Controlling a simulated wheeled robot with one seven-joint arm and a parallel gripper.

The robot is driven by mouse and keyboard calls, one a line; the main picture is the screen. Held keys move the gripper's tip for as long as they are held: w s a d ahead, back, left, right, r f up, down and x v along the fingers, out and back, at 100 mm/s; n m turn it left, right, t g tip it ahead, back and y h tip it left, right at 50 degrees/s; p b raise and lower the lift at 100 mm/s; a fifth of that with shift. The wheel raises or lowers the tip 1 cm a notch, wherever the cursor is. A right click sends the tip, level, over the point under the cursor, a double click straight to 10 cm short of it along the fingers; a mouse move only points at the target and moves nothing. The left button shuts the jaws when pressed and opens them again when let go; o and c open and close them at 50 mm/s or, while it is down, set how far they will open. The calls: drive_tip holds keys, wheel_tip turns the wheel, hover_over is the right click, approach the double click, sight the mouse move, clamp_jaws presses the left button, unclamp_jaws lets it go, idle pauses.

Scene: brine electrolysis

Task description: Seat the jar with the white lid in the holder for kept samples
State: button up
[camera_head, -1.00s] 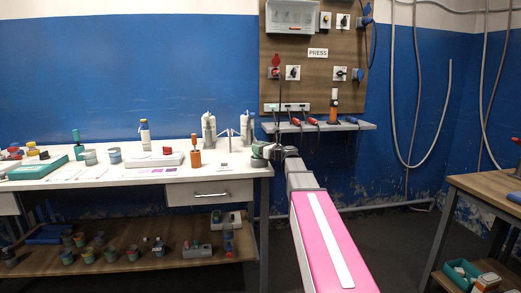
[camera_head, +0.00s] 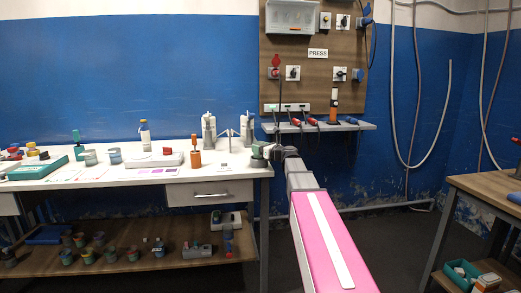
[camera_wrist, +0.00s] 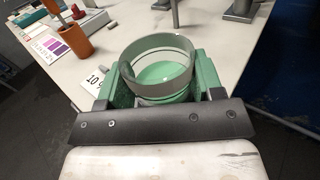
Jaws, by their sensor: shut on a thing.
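My gripper (camera_wrist: 155,92) is shut on a round, grey-walled vessel (camera_wrist: 157,55), which stands between its green jaws in the wrist view. I look into the vessel's open top and see pale green inside; no white lid shows on it. In the head view my gripper (camera_head: 262,153) is small, at the right end of the white table, and its hold is hard to make out. I cannot pick out a jar with a white lid for certain. I cannot tell which object is the holder for kept samples.
The white table (camera_head: 105,177) carries an orange cup (camera_head: 195,160), grey pots (camera_head: 115,156), a teal tray (camera_head: 38,170) and a pale tray (camera_head: 152,161). Metal fixtures (camera_head: 209,130) stand at the back. A wall shelf (camera_head: 350,126) is behind.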

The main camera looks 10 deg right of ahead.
drive_tip(key=shift+f, duration=0.15)
drive_tip(key=o, duration=1.2)
drive_tip(key=shift+r, duration=0.25)
drive_tip(key=c, duration=1.2)
drive_tip(key=o, duration=1.2)
